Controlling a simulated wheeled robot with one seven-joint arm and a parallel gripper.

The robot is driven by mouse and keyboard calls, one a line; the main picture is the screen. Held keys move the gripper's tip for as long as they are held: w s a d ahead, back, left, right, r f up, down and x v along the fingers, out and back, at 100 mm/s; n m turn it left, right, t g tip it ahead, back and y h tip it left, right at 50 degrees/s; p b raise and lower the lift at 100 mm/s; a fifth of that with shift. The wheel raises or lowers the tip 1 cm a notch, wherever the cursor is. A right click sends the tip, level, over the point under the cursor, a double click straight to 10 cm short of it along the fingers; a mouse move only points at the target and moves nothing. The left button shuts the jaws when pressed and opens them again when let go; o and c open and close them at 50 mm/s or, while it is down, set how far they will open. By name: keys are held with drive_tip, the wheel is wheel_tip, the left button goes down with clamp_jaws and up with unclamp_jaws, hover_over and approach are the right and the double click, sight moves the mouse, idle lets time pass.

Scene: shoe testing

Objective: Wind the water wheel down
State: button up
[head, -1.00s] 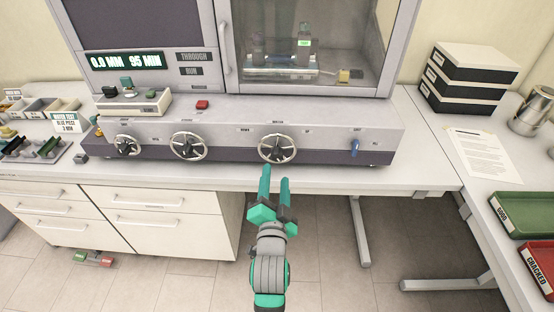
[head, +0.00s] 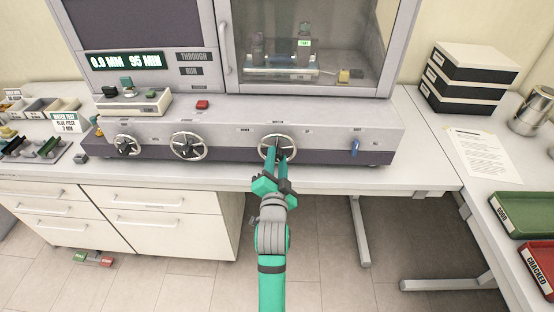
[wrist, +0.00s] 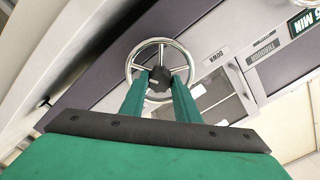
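The water wheel (head: 263,150) is a silver spoked handwheel with a dark hub, the rightmost of three on the machine's front panel. It also shows in the wrist view (wrist: 131,62), with its dark hub knob (wrist: 158,84) in the middle. My gripper (head: 281,156) is at the wheel from the front, and its green fingers hide part of it. In the wrist view, the gripper (wrist: 160,80) has its fingers apart, one on each side of the hub, inside the rim. I cannot tell whether they touch the hub.
Two more handwheels (head: 188,146) (head: 127,146) sit to the left, and a blue lever (head: 354,147) to the right. A red button (head: 202,104) is on top of the panel. The bench edge (head: 350,180) runs below. A display (head: 124,60) reads "0.0 MM 95 MIN".

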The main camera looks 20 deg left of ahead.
drive_tip(key=c, duration=0.4)
drive_tip(key=n, duration=0.3)
drive_tip(key=shift+n, duration=0.3)
drive_tip(key=n, duration=0.4)
drive_tip(key=shift+n, duration=0.4)
drive_tip(key=shift+a+n, duration=0.1)
drive_tip(key=shift+n, duration=4.6)
